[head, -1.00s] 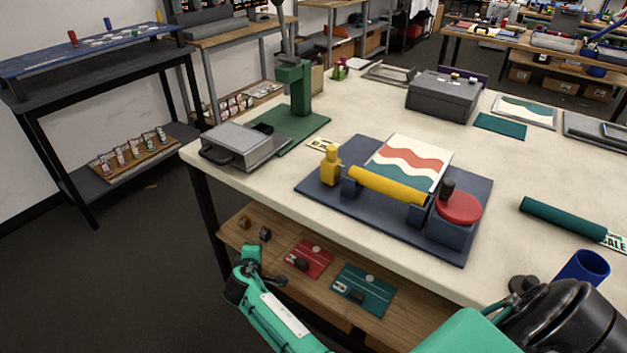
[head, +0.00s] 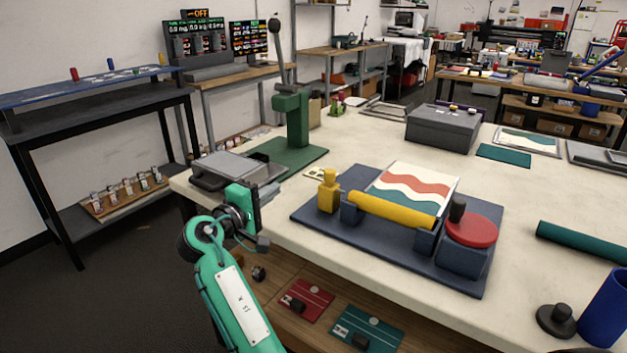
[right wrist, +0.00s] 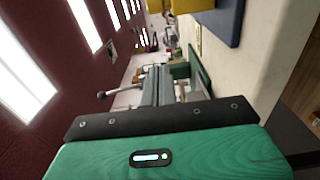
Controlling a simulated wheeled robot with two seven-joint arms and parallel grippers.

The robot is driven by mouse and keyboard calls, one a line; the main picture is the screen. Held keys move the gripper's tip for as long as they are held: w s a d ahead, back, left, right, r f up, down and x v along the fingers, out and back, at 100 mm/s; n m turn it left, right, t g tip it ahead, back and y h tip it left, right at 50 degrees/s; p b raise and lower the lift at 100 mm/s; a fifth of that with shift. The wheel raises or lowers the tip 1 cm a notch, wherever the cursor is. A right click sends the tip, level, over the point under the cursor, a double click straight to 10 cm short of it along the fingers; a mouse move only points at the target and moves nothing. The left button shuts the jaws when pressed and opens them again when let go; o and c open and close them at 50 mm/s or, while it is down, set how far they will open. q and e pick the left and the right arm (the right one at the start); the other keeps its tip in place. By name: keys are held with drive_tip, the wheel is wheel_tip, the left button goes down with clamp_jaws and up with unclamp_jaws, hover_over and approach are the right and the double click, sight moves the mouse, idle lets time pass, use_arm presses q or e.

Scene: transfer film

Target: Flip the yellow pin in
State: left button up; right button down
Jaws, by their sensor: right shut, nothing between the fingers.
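A yellow upright pin (head: 328,192) with a narrower top stands at the left end of a navy base (head: 462,283). Beside it, a yellow roller (head: 392,210) lies across two navy blocks on the base. A sheet (head: 415,180) with red and teal waves lies behind the roller. My right gripper (head: 250,208) is shut and empty by the table's left front edge, left of the pin and apart from it. In the right wrist view, yellow surfaces (right wrist: 222,18) show at the top. My left gripper is out of view.
A red round knob (head: 470,231) sits on the base's right block. A grey box (head: 225,168) and a green lever press (head: 292,118) stand behind my right gripper. A blue cup (head: 606,310) and a teal roll (head: 585,243) are at right.

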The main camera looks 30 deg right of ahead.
sight(327, 177)
drive_tip(key=shift+d, duration=0.1)
use_arm(q)
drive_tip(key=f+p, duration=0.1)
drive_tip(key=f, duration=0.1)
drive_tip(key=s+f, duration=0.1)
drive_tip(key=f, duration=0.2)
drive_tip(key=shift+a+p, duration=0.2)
drive_tip(key=shift+p, duration=0.15)
use_arm(e)
drive_tip(key=d, duration=0.7)
drive_tip(key=w+d, duration=0.1)
drive_tip(key=d, duration=0.3)
drive_tip(key=shift+d+f, duration=0.1)
drive_tip(key=shift+d, duration=0.1)
drive_tip(key=shift+s, duration=0.1)
drive_tip(key=s, duration=0.1)
drive_tip(key=s+d+p, duration=0.1)
drive_tip(key=shift+s+d, duration=0.1)
drive_tip(key=shift+s, duration=0.25)
use_arm(q)
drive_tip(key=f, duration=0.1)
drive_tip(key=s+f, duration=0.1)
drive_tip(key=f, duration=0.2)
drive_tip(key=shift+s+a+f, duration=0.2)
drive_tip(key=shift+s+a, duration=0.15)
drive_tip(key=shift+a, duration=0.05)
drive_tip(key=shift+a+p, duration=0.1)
drive_tip(key=shift+p, duration=0.2)
use_arm(e)
drive_tip(key=shift+w, duration=0.1)
